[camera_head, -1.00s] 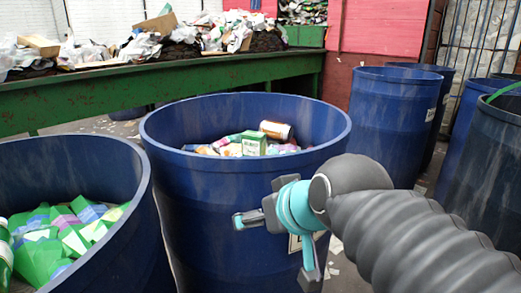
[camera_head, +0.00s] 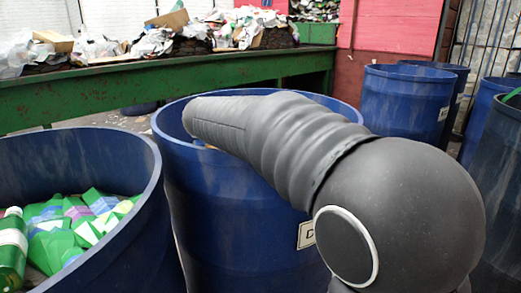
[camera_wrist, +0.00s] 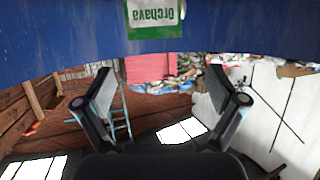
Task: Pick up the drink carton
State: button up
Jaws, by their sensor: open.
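In the head view my arm reaches over the middle blue barrel (camera_head: 190,215) and hides the gripper and nearly all the contents.
More blue barrels (camera_head: 405,100) stand at the right. Behind, a green belt frame (camera_head: 100,95) carries heaped waste (camera_head: 190,38). The middle barrel's rim surrounds my arm's end.

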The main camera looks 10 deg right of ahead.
jog(key=shift+g, duration=0.3)
jog(key=shift+s+f+x, duration=0.1)
jog(key=shift+f+x, duration=0.05)
jog(key=shift+x, duration=1.15)
jog(key=shift+s+f+x, duration=0.1)
jog(key=shift+f+x, duration=0.1)
jog(key=shift+x, duration=1.1)
jog(key=shift+s+f+x, duration=0.1)
jog(key=shift+f+x, duration=0.05)
jog(key=shift+x, duration=1.2)
jog(key=c, duration=0.8)
